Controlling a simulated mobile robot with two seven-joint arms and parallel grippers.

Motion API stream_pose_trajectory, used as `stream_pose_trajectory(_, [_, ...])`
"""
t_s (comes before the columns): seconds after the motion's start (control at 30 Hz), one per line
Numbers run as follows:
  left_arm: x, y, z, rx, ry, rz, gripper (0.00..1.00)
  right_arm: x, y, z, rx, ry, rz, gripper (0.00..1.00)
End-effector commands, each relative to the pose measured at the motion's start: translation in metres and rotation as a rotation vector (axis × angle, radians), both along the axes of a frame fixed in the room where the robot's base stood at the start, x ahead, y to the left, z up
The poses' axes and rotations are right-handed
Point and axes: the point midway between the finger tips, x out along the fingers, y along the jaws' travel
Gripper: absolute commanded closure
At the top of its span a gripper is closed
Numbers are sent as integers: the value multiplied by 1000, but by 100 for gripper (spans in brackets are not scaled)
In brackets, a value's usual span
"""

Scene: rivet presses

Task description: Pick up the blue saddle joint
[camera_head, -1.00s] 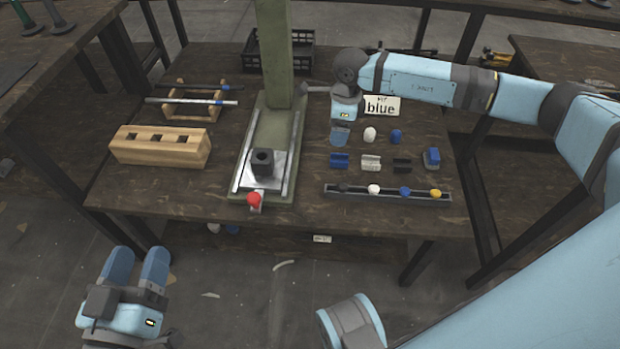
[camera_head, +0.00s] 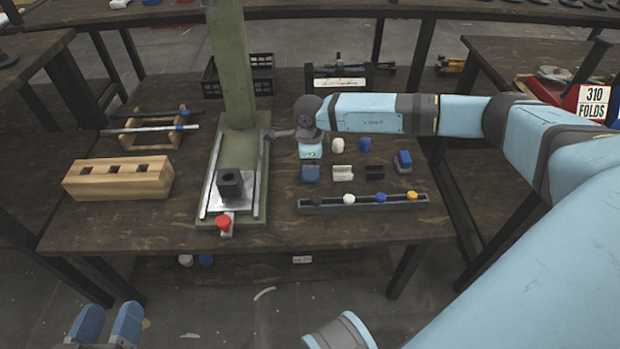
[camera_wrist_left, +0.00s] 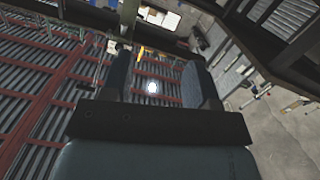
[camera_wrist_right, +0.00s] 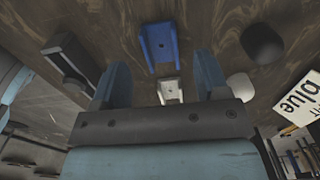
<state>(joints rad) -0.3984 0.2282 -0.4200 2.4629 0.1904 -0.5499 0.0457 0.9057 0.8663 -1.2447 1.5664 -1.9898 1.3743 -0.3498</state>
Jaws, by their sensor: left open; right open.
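The blue saddle joint (camera_head: 310,174) lies on the table at the left end of a row of saddle joints. My right gripper (camera_head: 311,163) is just above and behind it, pointing down, and hides part of it in the head view. In the right wrist view the blue saddle joint (camera_wrist_right: 158,47) lies beyond the fingertips, in line with the gap between the open fingers (camera_wrist_right: 160,85). I see no contact. A white saddle joint (camera_wrist_right: 170,92) shows within that gap. My left gripper (camera_head: 107,322) is open and empty, low in front of the table.
White (camera_head: 342,173) and black (camera_head: 374,172) saddle joints lie to the right. White (camera_head: 338,145) and blue (camera_head: 364,144) caps lie behind. A narrow tray (camera_head: 420,204) is in front. The green press (camera_head: 240,100) stands left, with a wooden block (camera_head: 118,179) beyond.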

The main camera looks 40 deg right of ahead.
Motion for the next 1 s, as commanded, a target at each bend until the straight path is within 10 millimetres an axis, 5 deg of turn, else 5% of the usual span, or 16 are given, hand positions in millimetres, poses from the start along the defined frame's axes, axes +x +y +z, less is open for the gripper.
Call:
stream_pose_trajectory(0.17, [10,6,0,54,-101,3,45,1,-2,-31,0,1,0,32])
stream_pose_trajectory(0.43, [11,6,7,61,-126,3,45,1,-2,-33,0,0,0,32])
stream_pose_trajectory(0.67, [11,6,5,60,-121,3,45,1,-2,-33,0,0,0,84])
stream_pose_trajectory(1.0, [9,6,1,61,-106,3,45,1,-2,-30,0,0,-1,85])
